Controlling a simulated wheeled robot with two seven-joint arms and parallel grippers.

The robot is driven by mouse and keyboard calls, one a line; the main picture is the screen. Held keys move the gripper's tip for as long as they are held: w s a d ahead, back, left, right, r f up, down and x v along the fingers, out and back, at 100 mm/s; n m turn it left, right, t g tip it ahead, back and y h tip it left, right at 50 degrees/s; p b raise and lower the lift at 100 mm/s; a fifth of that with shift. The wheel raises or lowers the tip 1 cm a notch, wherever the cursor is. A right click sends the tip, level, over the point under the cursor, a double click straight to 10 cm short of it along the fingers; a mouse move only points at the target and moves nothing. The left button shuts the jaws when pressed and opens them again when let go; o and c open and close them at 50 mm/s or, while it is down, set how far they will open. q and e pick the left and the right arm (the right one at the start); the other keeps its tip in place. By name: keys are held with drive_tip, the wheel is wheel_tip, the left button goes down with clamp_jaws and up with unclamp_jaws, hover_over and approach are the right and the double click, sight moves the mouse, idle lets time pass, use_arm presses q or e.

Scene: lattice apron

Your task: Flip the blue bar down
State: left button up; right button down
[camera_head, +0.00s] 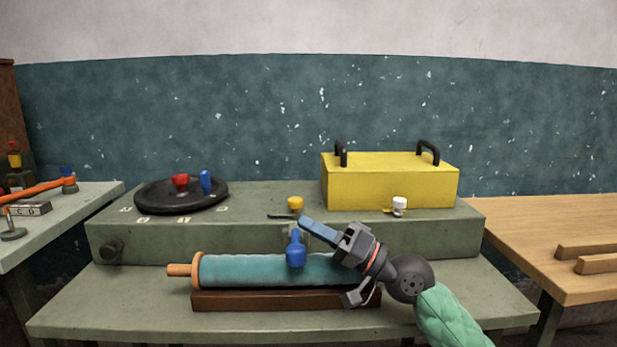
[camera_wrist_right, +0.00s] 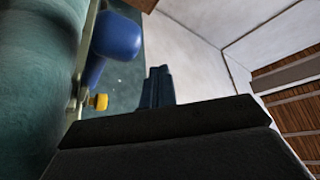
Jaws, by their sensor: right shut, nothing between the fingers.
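The blue bar (camera_head: 296,250) is a short lever with a fat rounded end, at the front face of the grey-green console. In the head view its fat end is lowest, in front of the teal roller; I cannot tell how far it leans out. In the right wrist view the blue bar (camera_wrist_right: 117,38) shows large at the upper left. My right gripper (camera_head: 305,223) is shut and empty, its blue fingertips just right of and above the bar. In the wrist view its closed fingers (camera_wrist_right: 157,72) are apart from the bar. My left gripper is not in view.
The teal roller (camera_head: 235,270) lies on a brown base (camera_head: 250,300) below the console (camera_head: 250,240). A yellow switch (camera_head: 295,203), white knob (camera_head: 399,204), yellow box (camera_head: 385,188) and black dial (camera_head: 155,200) sit on top. The bench's front left is clear.

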drive_tip(key=b+v, duration=0.1)
drive_tip(key=v, duration=0.6)
drive_tip(key=shift+d+b, duration=0.3)
drive_tip(key=shift+b, duration=0.05)
drive_tip(key=shift+s+f, duration=0.1)
